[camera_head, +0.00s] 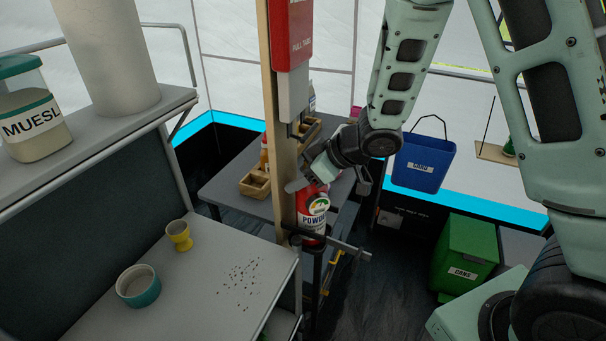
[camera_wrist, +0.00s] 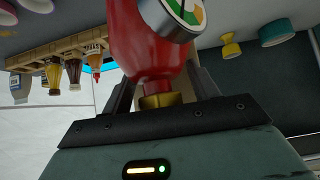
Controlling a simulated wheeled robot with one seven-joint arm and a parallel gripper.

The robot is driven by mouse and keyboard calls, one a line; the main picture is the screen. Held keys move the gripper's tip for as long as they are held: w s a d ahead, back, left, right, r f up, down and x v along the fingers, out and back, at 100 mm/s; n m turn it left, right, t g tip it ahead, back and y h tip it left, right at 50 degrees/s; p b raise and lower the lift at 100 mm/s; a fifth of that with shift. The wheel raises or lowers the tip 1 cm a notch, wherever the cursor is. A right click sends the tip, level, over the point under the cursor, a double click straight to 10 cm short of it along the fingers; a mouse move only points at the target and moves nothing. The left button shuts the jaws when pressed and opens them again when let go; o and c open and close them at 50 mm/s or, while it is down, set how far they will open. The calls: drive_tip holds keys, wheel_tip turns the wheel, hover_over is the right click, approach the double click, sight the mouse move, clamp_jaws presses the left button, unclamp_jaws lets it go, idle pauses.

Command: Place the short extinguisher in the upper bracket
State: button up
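A red extinguisher (camera_head: 313,222) with a round gauge and a "POWDER" label stands roughly upright beside a wooden post (camera_head: 284,170), at a dark bracket (camera_head: 303,233) low on the post. My gripper (camera_head: 314,176) is at its top, partly hidden behind my wrist. In the wrist view the red body (camera_wrist: 150,50) and brass neck (camera_wrist: 161,100) show between the fingers of my gripper (camera_wrist: 163,92). I cannot tell whether the fingers press on it. A grey fitting (camera_head: 293,95) hangs higher on the post, under a red "PULL TABS" box (camera_head: 292,35).
A grey counter (camera_head: 190,275) with an egg cup (camera_head: 179,236) and bowl (camera_head: 138,286) is at left, close to the post. A table with wooden boxes (camera_head: 256,184) stands behind it. A blue bin (camera_head: 421,163) and green bin (camera_head: 464,252) are at right. Floor is clear between.

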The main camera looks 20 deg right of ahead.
drive_tip(key=shift+r, duration=0.1)
drive_tip(key=shift+d+r, duration=0.1)
drive_tip(key=shift+r, duration=0.1)
drive_tip(key=p+v, duration=0.2)
drive_tip(key=v, duration=1)
drive_tip(key=s+a+g+h, duration=0.2)
drive_tip(key=s+a, duration=0.2)
drive_tip(key=s, duration=0.3)
drive_tip(key=s+a+g+h, duration=0.2)
drive_tip(key=s+a, duration=0.2)
drive_tip(key=s, duration=0.3)
drive_tip(key=s+a+r+m+g+h, duration=0.1)
drive_tip(key=s+a, duration=0.3)
drive_tip(key=s, duration=0.4)
drive_tip(key=shift+a+g+h, duration=0.3)
drive_tip(key=shift+g+h, duration=0.1)
drive_tip(key=shift+g, duration=0.3)
